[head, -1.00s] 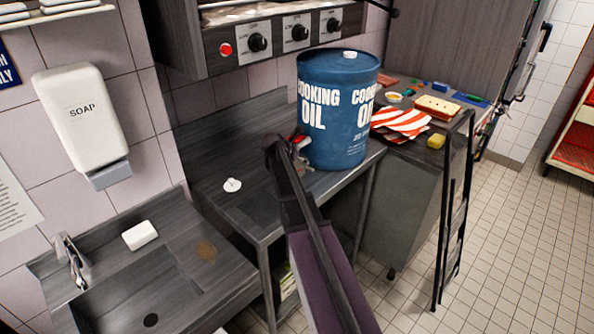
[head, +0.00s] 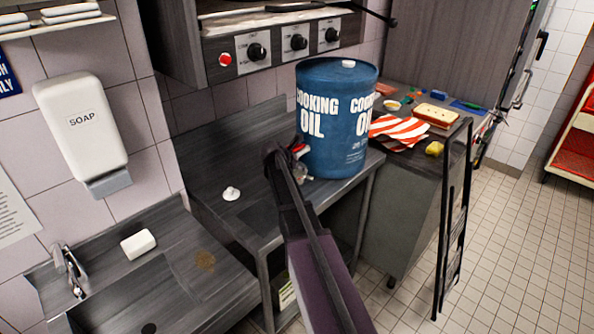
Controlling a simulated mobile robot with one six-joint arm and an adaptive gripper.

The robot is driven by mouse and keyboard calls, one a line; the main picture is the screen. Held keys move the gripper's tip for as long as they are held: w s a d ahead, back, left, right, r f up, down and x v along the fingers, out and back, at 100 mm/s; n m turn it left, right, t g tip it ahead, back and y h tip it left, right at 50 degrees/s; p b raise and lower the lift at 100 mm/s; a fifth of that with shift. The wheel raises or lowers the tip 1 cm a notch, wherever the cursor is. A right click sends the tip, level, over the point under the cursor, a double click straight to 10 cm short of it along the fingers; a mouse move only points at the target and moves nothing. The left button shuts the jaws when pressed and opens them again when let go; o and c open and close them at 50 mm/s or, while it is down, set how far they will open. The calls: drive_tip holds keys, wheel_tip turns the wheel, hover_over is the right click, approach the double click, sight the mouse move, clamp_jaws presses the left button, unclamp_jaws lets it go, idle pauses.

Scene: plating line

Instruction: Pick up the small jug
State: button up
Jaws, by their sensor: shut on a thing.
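My gripper (head: 292,160) is at the far end of my dark arm, over the steel counter, just left of and in front of the blue cooking oil drum. It is shut on a small greyish thing (head: 300,173), which shows only in part past my arm and may be the small jug. My own arm hides most of the grip and of the held thing. A bit of red shows beside the fingers; I cannot tell whether it belongs to the drum. I cannot tell whether the held thing touches the counter.
The blue drum (head: 335,118) stands close to my gripper. A small white object (head: 231,193) lies on the counter to the left. A striped cloth (head: 400,131) and food items lie on the right counter. A sink with a soap bar (head: 138,244) is at lower left.

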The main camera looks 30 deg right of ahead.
drive_tip(key=shift+r+p, duration=0.35)
